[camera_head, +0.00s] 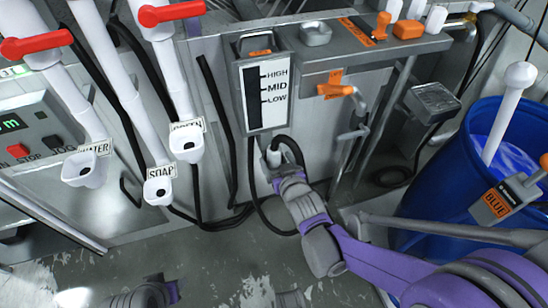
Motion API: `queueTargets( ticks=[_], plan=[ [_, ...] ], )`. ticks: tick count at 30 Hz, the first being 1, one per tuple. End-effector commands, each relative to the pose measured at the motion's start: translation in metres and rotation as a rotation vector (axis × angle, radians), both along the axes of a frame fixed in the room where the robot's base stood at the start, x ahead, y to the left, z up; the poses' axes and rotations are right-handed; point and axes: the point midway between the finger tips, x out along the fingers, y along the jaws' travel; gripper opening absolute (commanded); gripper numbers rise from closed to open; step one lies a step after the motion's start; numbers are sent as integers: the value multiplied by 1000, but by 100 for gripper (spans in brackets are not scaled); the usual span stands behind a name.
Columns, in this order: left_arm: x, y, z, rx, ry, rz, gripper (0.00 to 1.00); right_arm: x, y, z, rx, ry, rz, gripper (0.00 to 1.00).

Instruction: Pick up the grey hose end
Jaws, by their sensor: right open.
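My right gripper (277,167) is open at the grey machine front, just below the white level gauge marked HIGH, MID and LOW. A small grey piece, seemingly the grey hose end (272,157), shows at its fingertips. A black hose (290,143) curves over this spot and loops down towards the floor. The gripper partly hides the piece, and I cannot tell whether the fingers touch it. My left gripper does not show; only grey and purple parts of mine show at the bottom edge.
White spouts labelled WATER (83,172) and SOAP (158,186), with a third beside them, hang at the left under red-handled valves (37,44). A blue barrel (450,190) with a white-handled tool stands at the right. An orange-handled tap (335,91) sticks out right of the gauge.

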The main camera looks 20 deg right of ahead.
Motion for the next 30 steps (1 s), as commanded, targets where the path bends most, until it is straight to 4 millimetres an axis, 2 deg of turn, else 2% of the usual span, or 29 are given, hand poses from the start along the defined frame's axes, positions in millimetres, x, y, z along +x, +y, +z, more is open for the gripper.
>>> queueTargets(
  ticks=[5, 15, 21, 23, 30],
  plan=[
    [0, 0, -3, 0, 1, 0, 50, 9, 0, -3, 1, 0, 0, 85],
    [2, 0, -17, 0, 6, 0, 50, 53, 1, -16, 2, 1, -1, 85],
    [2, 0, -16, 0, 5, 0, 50, 53, 2, -15, 1, 1, 0, 85],
    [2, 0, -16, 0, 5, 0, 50, 53, 2, -15, 1, 1, 0, 78],
    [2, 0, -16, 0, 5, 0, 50, 53, 2, -15, 1, 1, 0, 34]
  ],
)
